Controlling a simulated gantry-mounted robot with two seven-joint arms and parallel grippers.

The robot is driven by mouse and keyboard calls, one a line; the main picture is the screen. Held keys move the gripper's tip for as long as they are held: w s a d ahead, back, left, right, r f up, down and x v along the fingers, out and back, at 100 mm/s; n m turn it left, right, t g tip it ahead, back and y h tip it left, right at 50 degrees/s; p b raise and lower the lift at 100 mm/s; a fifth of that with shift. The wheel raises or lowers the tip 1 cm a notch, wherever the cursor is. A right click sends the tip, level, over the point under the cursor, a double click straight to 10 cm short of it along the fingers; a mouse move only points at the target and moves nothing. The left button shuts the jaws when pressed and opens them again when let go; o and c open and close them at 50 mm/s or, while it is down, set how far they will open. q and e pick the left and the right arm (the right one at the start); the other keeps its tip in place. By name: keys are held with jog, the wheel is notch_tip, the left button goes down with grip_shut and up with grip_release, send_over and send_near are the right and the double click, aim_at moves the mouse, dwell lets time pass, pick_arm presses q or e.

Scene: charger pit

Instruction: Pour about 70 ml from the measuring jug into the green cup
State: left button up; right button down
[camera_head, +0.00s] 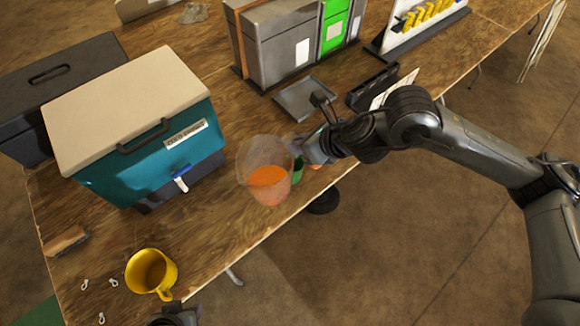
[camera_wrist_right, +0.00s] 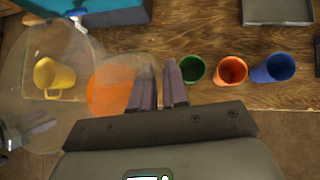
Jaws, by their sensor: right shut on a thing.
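The clear measuring jug (camera_head: 262,153), with orange liquid (camera_head: 268,182) in its lower part, is at the table's front edge. It shows blurred and see-through at the left of the right wrist view (camera_wrist_right: 88,62). My right gripper (camera_wrist_right: 158,88) is shut at the jug's right side, apparently on its handle, which is hidden; in the head view it (camera_head: 308,150) partly covers the cups. The green cup (camera_wrist_right: 192,69) stands just right of my fingers; only a sliver of it (camera_head: 298,168) shows in the head view. My left gripper (camera_wrist_right: 35,128) is partly visible, its jaw state unclear.
An orange cup (camera_wrist_right: 232,70) and a blue cup (camera_wrist_right: 274,68) stand right of the green one. A yellow mug (camera_head: 150,270) is at the front left. A teal cooler (camera_head: 150,165) with a tap stands behind left. A grey tray (camera_head: 303,98) lies behind.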

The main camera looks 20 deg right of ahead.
pick_arm(q)
jog(key=shift+s+a+r, duration=0.15)
jog(key=shift+s+a, duration=0.05)
jog(key=shift+s, duration=0.2)
pick_arm(e)
jog(key=w+d+f+m+t+h, duration=0.1)
jog(key=d+f+m+h, duration=0.2)
jog(key=d, duration=1)
jog(key=w+d+f+m+h, duration=0.2)
jog(key=d+f+m, duration=0.3)
jog(key=d, duration=0.9)
jog(key=shift+f+t+h, duration=0.4)
jog(key=shift+f, duration=0.3)
pick_arm(q)
notch_tip(320, 180, up, 15)
jog(key=p, duration=1.5)
jog(key=shift+a+r+p, duration=0.15)
jog(key=shift+p, duration=0.15)
pick_arm(e)
jog(key=w+a+r+n+h, duration=0.1)
jog(key=a+r+n+h, duration=0.4)
jog(key=a+h, duration=0.4)
jog(key=shift+w+a, duration=0.25)
jog(key=shift+a, duration=0.85)
jog(key=shift+a+r+h, duration=0.1)
jog(key=shift+a+h, duration=0.2)
